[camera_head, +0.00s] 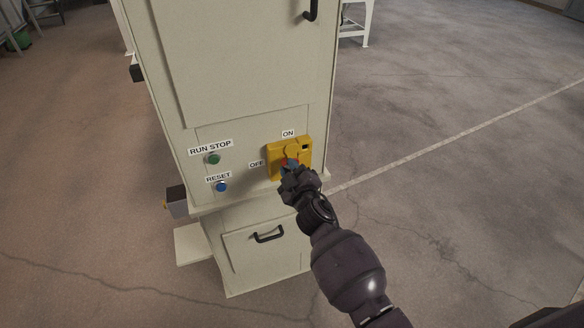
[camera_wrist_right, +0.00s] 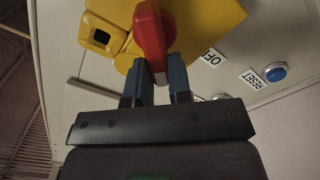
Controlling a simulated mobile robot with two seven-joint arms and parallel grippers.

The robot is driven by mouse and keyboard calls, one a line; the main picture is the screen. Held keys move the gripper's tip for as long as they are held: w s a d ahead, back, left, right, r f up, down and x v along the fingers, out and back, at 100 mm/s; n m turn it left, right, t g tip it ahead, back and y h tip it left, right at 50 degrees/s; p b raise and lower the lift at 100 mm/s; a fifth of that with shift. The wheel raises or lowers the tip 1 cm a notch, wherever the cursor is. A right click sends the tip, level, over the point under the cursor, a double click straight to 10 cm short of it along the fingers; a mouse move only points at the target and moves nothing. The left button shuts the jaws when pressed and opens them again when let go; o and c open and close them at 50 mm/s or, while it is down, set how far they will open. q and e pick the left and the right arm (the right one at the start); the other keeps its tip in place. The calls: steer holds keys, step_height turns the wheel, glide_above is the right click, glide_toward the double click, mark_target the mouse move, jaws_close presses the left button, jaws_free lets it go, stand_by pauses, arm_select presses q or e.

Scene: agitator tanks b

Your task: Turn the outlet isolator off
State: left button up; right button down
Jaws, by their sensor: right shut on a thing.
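The outlet isolator is a yellow plate (camera_head: 304,148) on the cabinet front, with an ON label (camera_head: 288,133) above it and an OFF label (camera_head: 257,164) at its left. Its red handle (camera_wrist_right: 151,32) shows clearly in the right wrist view; in the head view my gripper hides most of it. My right gripper (camera_head: 289,170) is at the isolator. In the right wrist view its two blue fingers (camera_wrist_right: 160,72) are shut on the end of the red handle, one on each side. I cannot tell the handle's exact setting. My left gripper is not in view.
A green RUN STOP button (camera_head: 214,159) and a blue RESET button (camera_head: 221,187) sit left of the isolator. A black drawer handle (camera_head: 268,234) is below on the cabinet. A grey box (camera_head: 177,201) juts out at the cabinet's left. The floor at the right is clear.

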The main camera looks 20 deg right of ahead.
steer(key=n, duration=0.3)
steer(key=f+n+b, duration=0.1)
steer(key=n, duration=0.4)
steer(key=shift+a+f+n+b, duration=0.3)
steer(key=shift+a+f, duration=0.05)
steer(key=shift+f, duration=0.05)
stand_by(0.4)
steer(key=c, duration=1)
jaws_free()
steer(key=shift+c, duration=0.2)
